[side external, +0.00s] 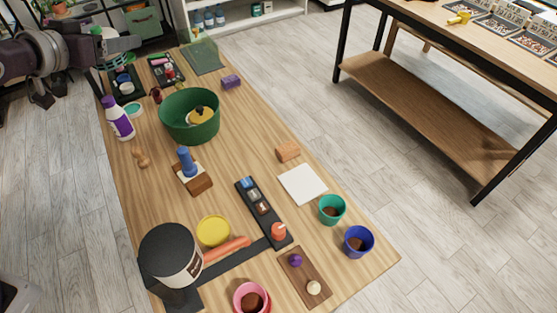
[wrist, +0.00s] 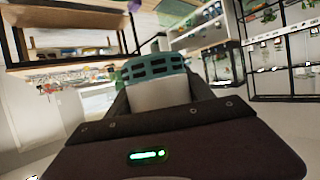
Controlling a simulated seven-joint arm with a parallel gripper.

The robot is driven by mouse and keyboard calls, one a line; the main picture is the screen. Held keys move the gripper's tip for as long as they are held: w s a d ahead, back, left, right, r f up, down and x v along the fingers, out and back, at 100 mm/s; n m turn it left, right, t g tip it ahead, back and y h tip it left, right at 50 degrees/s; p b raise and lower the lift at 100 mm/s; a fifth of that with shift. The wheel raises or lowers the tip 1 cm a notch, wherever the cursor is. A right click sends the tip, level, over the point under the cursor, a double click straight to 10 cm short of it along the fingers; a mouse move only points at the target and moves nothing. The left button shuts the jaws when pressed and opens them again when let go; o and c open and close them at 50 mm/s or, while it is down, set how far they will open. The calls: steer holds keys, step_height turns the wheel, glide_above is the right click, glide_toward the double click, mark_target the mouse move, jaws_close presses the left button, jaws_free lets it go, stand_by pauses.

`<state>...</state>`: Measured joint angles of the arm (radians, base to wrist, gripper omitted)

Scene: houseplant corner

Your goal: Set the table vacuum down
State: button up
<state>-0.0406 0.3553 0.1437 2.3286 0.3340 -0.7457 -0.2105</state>
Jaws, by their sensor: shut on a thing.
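The table vacuum (wrist: 158,70) has a teal top with dark slots and a pale body. In the wrist view it sits between the fingers of my gripper (wrist: 158,98), which is shut on it. In the side view my gripper (side external: 95,50) is at the upper left, above the far left end of the wooden table (side external: 240,165). The teal vacuum (side external: 120,45) shows at its end, seemingly held above the table, though the exact height is unclear. My gripper hides part of it.
Below the gripper lie a dark tray (side external: 138,93) and a second tray (side external: 178,80). A green tub (side external: 172,130), a white-purple bottle (side external: 118,120) and a purple block (side external: 231,82) stand nearer. Bare wood shows right of the tub.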

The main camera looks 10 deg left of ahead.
steer(key=w+d+m+h, duration=0.4)
steer(key=w+d, duration=0.2)
steer(key=d, duration=0.4)
steer(key=m+g+h, duration=0.9)
steer(key=m+g, duration=0.4)
glide_above(311, 188)
step_height(311, 188, down, 22)
step_height(311, 188, down, 8)
steer(key=shift+s+r, duration=0.1)
steer(key=shift+r, duration=0.1)
steer(key=shift+f, duration=0.1)
steer(key=shift+f, duration=0.1)
steer(key=o, duration=1.6)
steer(key=shift+f, duration=0.1)
steer(key=shift+c, duration=0.2)
